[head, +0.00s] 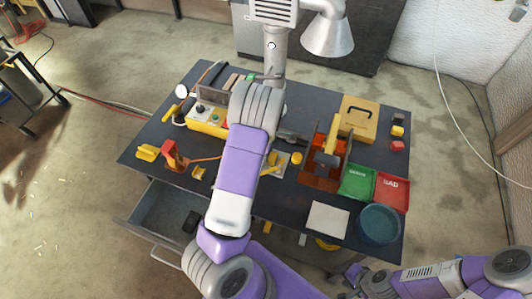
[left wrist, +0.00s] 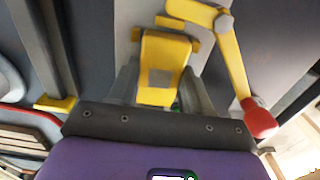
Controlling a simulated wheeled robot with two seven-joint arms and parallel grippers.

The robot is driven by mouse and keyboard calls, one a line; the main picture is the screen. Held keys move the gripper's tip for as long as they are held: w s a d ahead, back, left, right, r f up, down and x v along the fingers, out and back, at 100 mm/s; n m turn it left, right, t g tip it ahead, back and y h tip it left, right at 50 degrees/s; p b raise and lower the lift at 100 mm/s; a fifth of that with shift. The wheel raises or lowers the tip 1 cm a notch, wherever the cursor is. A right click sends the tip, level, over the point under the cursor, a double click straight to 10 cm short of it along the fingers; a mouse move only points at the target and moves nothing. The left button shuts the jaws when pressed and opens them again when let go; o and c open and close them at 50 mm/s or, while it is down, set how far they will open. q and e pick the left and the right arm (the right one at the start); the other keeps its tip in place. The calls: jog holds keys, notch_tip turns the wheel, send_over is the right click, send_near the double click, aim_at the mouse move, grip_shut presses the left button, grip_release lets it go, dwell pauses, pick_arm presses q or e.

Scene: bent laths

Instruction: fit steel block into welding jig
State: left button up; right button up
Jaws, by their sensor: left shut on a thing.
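The welding jig shows in the head view as a grey plate with yellow parts (head: 276,165), partly hidden behind my left forearm. In the left wrist view its grey plate (left wrist: 148,28), yellow body (left wrist: 165,50) and yellow lever arm with a red knob (left wrist: 236,68) lie just beyond my fingers. My left gripper (left wrist: 163,82) is over the jig, shut on the steel block (left wrist: 160,79), which shows as a small grey square face against the yellow. Whether the block touches the jig I cannot tell. My right gripper (head: 347,274) is low, off the table's front edge; its jaws are too small to read.
An orange-brown stand (head: 318,180), green bin (head: 357,183), red bin (head: 391,192), blue round tub (head: 380,224) and white sheet (head: 328,218) crowd the right side. A yellow control box (head: 207,125) stands left. A drawer (head: 160,215) hangs open. A fume hood (head: 328,36) overhangs the back.

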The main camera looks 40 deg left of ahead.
pick_arm(q)
jog(key=o, duration=1.2)
jog(key=shift+o, duration=0.2)
notch_tip(320, 180, up, 8)
jog(key=shift+f+p, duration=0.2)
jog(key=shift+p, duration=0.5)
